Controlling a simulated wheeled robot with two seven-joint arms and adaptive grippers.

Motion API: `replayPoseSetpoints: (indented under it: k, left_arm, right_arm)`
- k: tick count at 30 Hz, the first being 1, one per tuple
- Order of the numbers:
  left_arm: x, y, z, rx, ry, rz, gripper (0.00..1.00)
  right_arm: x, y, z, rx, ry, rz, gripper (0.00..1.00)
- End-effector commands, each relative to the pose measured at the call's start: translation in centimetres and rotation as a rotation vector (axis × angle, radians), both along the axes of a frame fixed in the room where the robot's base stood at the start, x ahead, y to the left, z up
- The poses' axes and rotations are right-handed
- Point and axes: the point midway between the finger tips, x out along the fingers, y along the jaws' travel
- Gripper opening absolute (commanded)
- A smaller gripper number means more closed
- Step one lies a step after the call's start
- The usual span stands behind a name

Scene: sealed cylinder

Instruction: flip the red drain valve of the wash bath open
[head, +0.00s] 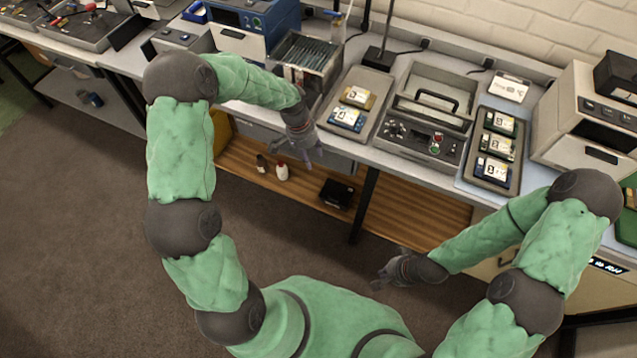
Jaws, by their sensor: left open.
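A grey bench unit with a black-handled lid (435,97) and a front control panel stands on the bench right of centre; it may be the wash bath. A small red part (438,137) shows on its panel, but it is too small to tell whether it is the drain valve or how it is set. My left gripper (310,152) is open and empty at the bench's front edge, left of this unit and apart from it. My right gripper (380,279) is low in front of the bench, apart from everything; its finger opening is unclear.
A tray with two cards (372,80) lies left of the lidded unit, and a tray with several cards (514,165) lies right of it. A wooden shelf (400,207) is below.

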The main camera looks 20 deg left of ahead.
Motion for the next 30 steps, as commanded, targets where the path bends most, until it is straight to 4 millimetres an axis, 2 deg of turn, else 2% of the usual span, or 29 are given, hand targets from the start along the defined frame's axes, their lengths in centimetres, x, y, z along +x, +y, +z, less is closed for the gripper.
replayPoseSetpoints:
  k: [1,6,15,21,30]
  left_arm:
    - [-0.4,-0.4,-1.1,-0.007,0.005,0.004,0.48]
    - [-1.2,-1.6,-3.5,-0.029,0.007,0.024,0.48]
    - [-2.9,-3.5,-7.2,-0.063,0.013,0.062,0.48]
    - [-3.4,-4.1,-8.3,-0.074,0.013,0.078,0.48]
    - [-3.5,-4.2,-8.5,-0.076,0.013,0.081,0.48]
  right_arm:
    - [0.0,0.0,-0.4,0.000,0.000,0.000,0.00]
    - [0.0,0.0,-1.2,0.000,0.000,0.000,0.00]
    - [0.0,0.0,-2.4,0.000,0.000,0.000,0.00]
    - [0.0,0.0,-2.7,0.000,0.000,0.000,0.00]
    - [0.0,0.0,-2.7,0.000,0.000,0.000,0.00]
